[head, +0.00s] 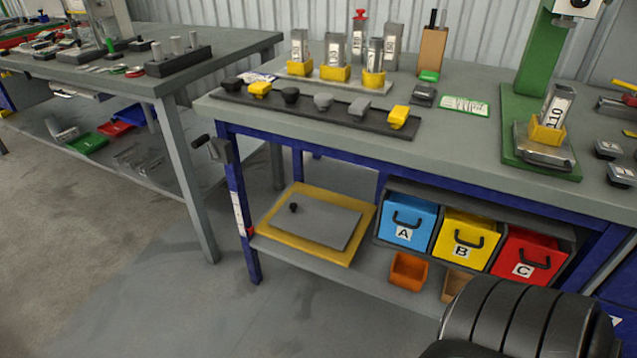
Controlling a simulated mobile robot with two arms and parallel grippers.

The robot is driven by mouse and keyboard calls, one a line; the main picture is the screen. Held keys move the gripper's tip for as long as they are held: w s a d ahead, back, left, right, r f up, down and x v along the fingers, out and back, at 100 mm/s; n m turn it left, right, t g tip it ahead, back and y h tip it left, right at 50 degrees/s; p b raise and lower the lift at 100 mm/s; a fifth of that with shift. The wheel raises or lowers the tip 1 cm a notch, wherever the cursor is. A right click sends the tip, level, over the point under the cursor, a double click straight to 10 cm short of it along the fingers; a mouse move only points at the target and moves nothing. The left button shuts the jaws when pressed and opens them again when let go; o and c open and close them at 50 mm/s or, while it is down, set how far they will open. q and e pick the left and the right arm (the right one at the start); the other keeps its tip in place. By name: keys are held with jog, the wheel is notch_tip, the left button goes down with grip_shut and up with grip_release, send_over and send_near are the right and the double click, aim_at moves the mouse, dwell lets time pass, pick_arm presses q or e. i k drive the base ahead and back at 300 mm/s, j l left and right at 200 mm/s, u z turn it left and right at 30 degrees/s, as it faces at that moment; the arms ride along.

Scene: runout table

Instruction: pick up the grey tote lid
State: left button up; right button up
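A flat grey panel (318,225), which looks like the grey tote lid, lies on the lower shelf of the near workbench. It rests on a larger flat yellow board or rim (305,251). A small black knob (293,207) stands near the panel's left corner. I cannot tell how thick the panel is or whether it is fixed to the yellow piece. Neither of my grippers is in view. A black ribbed part of my own body shows at the bottom right.
Right of the panel stand blue (408,220), yellow (464,240) and red (529,258) bins marked A, B and C. A small orange bin (408,271) is below them. A bench leg (240,215) stands left of the panel. The floor (180,300) in front is clear.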

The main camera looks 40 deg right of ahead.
aim_at(324, 223)
jog(key=k+l+z, duration=0.1)
jog(key=z, duration=1.25)
jog(key=k+l, duration=0.05)
